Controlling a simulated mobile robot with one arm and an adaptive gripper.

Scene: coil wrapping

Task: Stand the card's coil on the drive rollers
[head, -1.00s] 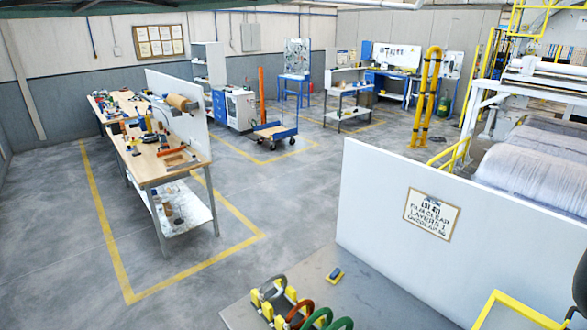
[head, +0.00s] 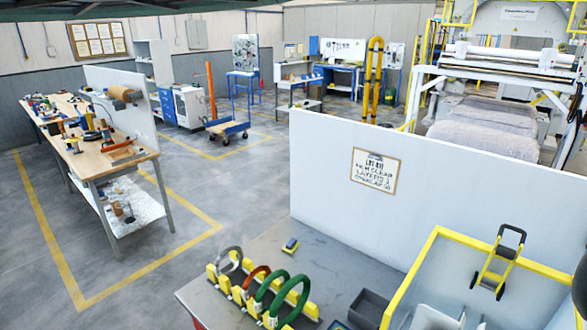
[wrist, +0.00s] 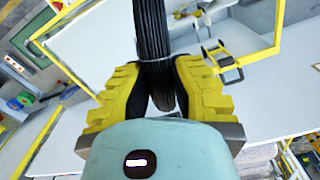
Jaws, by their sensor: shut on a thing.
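My gripper (wrist: 160,95) is shut on a black coil (wrist: 153,35) in the wrist view. The coil stands edge-on between the yellow finger pads, with a thin pale tie around it. Its upper part runs out of the picture. The card (head: 374,170) hangs on a white panel in the head view; its small lettering reads only in part. Neither the held coil nor my gripper can be made out in the head view. I cannot pick out the drive rollers for certain.
Grey, red and green coils (head: 300,298) stand in a yellow rack on the grey table (head: 300,225). A yellow-edged enclosure (head: 480,252) stands at right, with a black-handled yellow fixture (head: 499,262) on its wall. A dark tray (head: 367,308) lies beside it.

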